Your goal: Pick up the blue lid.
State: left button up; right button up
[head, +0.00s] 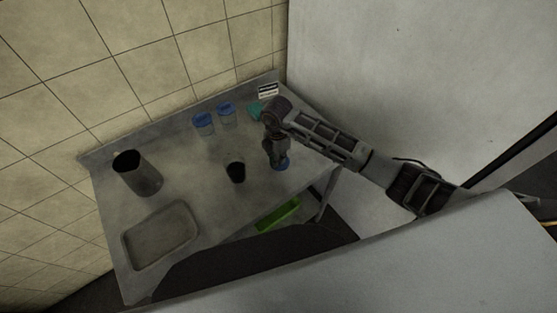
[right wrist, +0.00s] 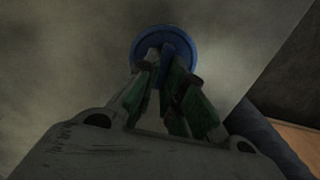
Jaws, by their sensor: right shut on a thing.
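The blue lid (head: 284,167) lies at the right part of the grey table, under my right gripper (head: 280,164). In the right wrist view the lid (right wrist: 165,40) is a round blue disc with a raised rim. The fingertips of my right gripper (right wrist: 166,58) are close together over its middle and shut on it. The gripper hides part of the lid. I cannot tell whether the lid is clear of the tabletop. My left gripper is not in view.
Two clear jars with blue tops, the left jar (head: 203,123) and the right jar (head: 227,113), stand at the back. A black cup (head: 236,172) stands left of my gripper. A dark bin (head: 137,173) and a grey tray (head: 126,250) are at the left. A teal thing (head: 255,111) is behind my arm.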

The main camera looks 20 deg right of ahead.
jog(key=shift+r, duration=0.1)
notch_tip(320, 180, up, 10)
jog(key=b, duration=0.1)
dwell(0.5)
dwell(0.5)
